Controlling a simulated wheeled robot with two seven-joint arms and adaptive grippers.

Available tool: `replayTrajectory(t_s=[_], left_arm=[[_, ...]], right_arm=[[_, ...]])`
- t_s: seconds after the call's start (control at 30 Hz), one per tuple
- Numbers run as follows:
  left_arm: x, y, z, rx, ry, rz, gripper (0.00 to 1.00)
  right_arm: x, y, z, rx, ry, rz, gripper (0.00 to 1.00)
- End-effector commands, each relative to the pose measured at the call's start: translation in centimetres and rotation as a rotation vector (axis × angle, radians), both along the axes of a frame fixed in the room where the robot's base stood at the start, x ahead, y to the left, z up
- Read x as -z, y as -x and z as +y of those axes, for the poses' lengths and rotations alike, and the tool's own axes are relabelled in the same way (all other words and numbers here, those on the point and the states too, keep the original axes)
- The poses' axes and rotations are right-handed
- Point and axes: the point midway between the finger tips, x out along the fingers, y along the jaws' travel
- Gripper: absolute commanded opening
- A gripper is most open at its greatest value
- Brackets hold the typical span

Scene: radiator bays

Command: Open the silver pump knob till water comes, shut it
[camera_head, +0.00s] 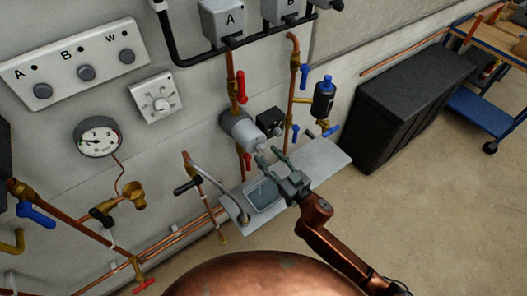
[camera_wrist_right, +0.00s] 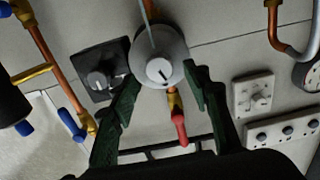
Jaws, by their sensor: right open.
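The silver pump (camera_head: 240,130) is a round grey body on a vertical copper pipe at the wall. In the right wrist view, its light knob (camera_wrist_right: 159,70) with a dark slot faces me. My right gripper (camera_head: 268,156) is open in front of the pump, its dark green fingers spread. In the right wrist view the fingers stand on either side of the knob, and I cannot tell if they touch it. A curved spout (camera_head: 208,174) stands beside the sink (camera_head: 318,160). I see no clear water stream. My left gripper is not in view.
A black box with a knob (camera_head: 270,122) sits right beside the pump. Red valve levers (camera_head: 241,86) are above and below it. A blue-capped black canister (camera_head: 323,99) hangs to the right. A dark chest (camera_head: 410,105) stands on the floor. A gauge (camera_head: 98,137) is left.

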Motion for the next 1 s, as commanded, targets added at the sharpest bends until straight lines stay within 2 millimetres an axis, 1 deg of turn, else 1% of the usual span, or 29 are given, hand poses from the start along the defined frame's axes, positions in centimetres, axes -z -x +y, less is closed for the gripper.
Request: replayTrajectory(t_s=[0.03,0.1,0.2,0.33,0.57,1.0], left_arm=[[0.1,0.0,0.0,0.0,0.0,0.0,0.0],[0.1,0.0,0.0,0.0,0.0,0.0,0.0],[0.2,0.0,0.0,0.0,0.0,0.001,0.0],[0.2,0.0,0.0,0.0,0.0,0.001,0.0],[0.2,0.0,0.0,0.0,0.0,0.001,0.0],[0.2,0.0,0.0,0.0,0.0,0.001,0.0]], right_arm=[[0.0,-0.7,0.5,-0.001,0.001,-0.002,0.44],[0.0,-1.3,1.0,-0.001,0.0,0.0,0.44],[0.1,-2.0,1.5,-0.001,0.0,0.0,0.44],[0.1,-2.4,1.8,-0.001,0.001,0.0,0.44],[0.1,-2.5,1.8,0.0,0.001,0.0,0.44],[0.1,-2.4,1.8,0.0,0.001,0.0,0.14]])
